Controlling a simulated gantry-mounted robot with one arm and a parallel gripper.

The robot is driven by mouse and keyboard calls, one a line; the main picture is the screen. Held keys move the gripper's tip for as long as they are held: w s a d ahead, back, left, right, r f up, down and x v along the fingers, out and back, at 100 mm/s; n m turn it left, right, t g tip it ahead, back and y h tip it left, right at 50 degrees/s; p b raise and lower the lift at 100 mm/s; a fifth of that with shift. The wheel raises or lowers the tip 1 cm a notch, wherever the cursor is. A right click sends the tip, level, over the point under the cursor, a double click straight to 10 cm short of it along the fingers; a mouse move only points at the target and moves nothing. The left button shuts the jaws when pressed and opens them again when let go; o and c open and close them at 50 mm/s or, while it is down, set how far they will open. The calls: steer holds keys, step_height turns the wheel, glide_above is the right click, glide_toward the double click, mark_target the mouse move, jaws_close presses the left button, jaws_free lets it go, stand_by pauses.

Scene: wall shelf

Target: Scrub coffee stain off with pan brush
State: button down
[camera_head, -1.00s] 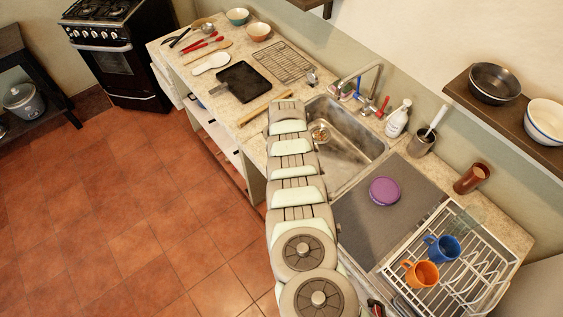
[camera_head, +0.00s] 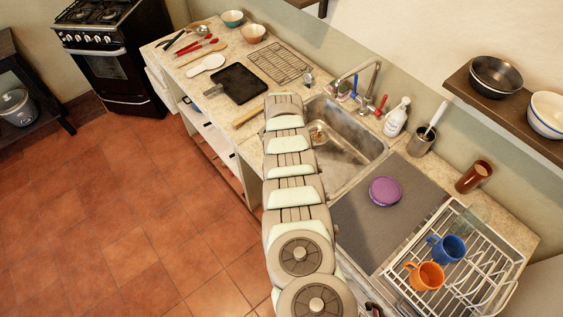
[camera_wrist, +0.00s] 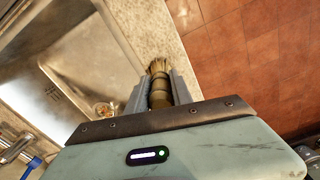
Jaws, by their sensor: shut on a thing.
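In the wrist view, my gripper (camera_wrist: 157,85) is shut on a brown wooden pan brush (camera_wrist: 159,95), held between its two grey fingers. The steel sink (camera_head: 345,150) shows in the head view and fills the left of the wrist view (camera_wrist: 60,45). Its drain holds a brownish round part. Dull darker patches show on the sink floor; I cannot tell whether any is the coffee stain. In the head view, my arm hides the gripper and brush.
A tap (camera_head: 362,75) and soap bottle (camera_head: 396,117) stand behind the sink. A purple round item (camera_head: 385,191) lies on a grey mat (camera_head: 350,225). A dish rack (camera_head: 455,290) holds mugs.

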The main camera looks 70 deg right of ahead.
steer(key=shift+w+d+b, duration=0.1)
steer(key=shift+b, duration=0.25)
steer(key=shift+r, duration=0.1)
steer(key=r+p, duration=0.2)
steer(key=p, duration=0.1)
steer(key=a+r+p, duration=0.1)
steer(key=r+p, duration=0.1)
steer(key=shift+w, duration=0.3)
stand_by(0.4)
steer(key=w+a+r+n+p, duration=0.1)
steer(key=w+a+r, duration=0.4)
steer(key=w+a, duration=0.2)
steer(key=w+a+r+n+p, duration=0.1)
steer(key=w+a+r, duration=0.5)
steer(key=w, duration=0.6)
steer(key=shift+a, duration=0.35)
